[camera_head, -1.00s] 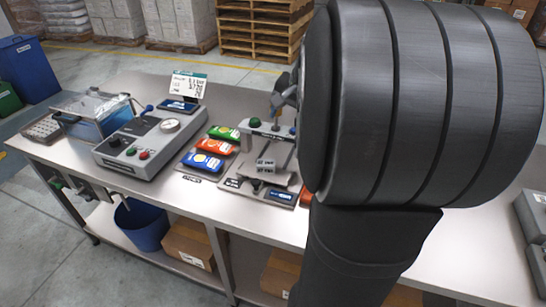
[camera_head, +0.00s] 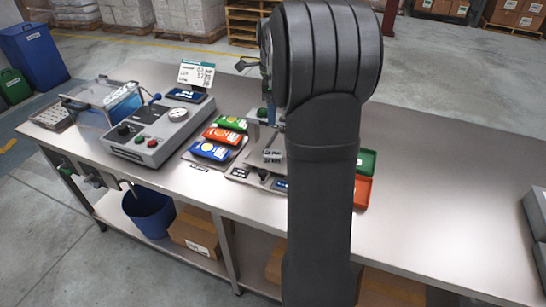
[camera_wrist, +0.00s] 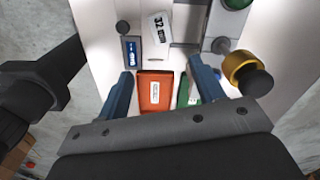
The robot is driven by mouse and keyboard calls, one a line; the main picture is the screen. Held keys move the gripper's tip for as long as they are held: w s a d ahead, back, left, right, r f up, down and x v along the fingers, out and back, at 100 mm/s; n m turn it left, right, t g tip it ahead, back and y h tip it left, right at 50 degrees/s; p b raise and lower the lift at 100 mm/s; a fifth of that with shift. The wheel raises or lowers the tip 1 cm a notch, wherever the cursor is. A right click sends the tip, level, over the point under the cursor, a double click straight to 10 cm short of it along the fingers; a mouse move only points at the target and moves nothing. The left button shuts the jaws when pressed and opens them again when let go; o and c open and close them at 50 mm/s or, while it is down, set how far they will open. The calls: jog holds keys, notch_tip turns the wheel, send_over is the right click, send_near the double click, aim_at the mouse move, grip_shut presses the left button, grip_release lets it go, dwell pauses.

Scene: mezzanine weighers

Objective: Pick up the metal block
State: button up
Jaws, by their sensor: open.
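The metal block (camera_head: 272,156) is a small light-grey piece with dark print, on the grey fixture in the middle of the bench, just left of my arm. In the wrist view the block (camera_wrist: 159,28) lies near the top centre, with "32" on its face. My gripper (camera_wrist: 160,70) is open, its two blue fingers apart and empty. In that picture the block is beyond the fingertips, not between them. In the head view my gripper is mostly hidden behind my arm.
An orange tray (camera_wrist: 155,92) and a green tray (camera_wrist: 187,92) show between the fingers in the wrist view. A brass-coloured round part (camera_wrist: 240,70) is at right. In the head view, coloured packs (camera_head: 222,135) and a grey gauge machine (camera_head: 155,135) stand left.

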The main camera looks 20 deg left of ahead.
notch_tip(320, 180, down, 17)
jog(key=shift+w+r, duration=0.1)
jog(key=c, duration=1.2)
